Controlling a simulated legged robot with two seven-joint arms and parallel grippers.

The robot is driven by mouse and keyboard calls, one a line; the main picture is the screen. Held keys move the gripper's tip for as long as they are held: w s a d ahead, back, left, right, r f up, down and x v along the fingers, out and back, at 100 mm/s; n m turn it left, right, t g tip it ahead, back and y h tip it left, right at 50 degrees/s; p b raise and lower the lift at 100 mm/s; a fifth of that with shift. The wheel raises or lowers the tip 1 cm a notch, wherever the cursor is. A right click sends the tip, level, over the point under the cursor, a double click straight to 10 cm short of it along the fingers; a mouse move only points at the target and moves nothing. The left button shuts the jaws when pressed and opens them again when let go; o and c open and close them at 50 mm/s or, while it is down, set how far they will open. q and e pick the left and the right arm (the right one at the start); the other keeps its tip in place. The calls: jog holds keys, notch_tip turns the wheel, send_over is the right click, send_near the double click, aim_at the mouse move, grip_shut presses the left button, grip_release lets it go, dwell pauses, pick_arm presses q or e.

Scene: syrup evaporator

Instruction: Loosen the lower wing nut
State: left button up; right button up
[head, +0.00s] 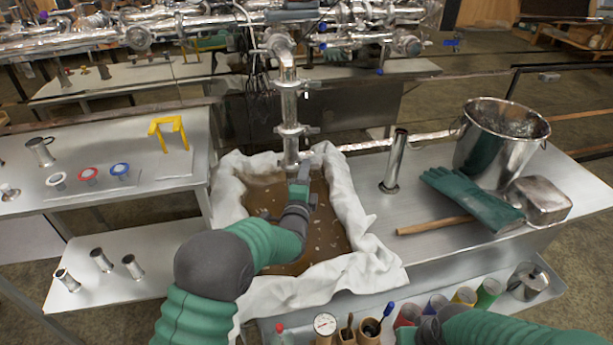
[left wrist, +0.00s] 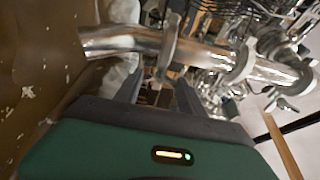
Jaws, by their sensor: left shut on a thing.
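A shiny vertical pipe (head: 289,105) hangs over a cloth-lined basin and has clamps along it. My left gripper (head: 303,178) is at the lowest clamp (head: 294,164), near the pipe's bottom end. In the left wrist view my left gripper (left wrist: 158,98) has its fingers at the clamp (left wrist: 166,48) on the pipe (left wrist: 125,40). It is shut on the lower wing nut, which is mostly hidden between the fingers. The middle clamp (head: 290,130) is higher on the pipe, with its wing nut (head: 312,129) sticking out to the right. My right arm shows at the bottom right; its fingertips do not show.
The basin holds brown liquid (head: 265,195) inside white cloth (head: 345,200). A steel bucket (head: 500,137), green gloves (head: 472,198) and a standing tube (head: 394,160) are at right. A yellow stand (head: 168,131), colored rings and small steel fittings are on the left tables. A rack of tools stands at the front.

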pick_arm(q)
jog(key=shift+s+d+f, duration=0.1)
jog(key=shift+d+f, duration=0.05)
jog(key=shift+c, duration=0.7)
jog(key=n+b, duration=0.2)
jog(key=n, duration=0.2)
jog(key=shift+f+t, duration=0.1)
jog(key=shift+t, duration=0.2)
jog(key=o, duration=1.4)
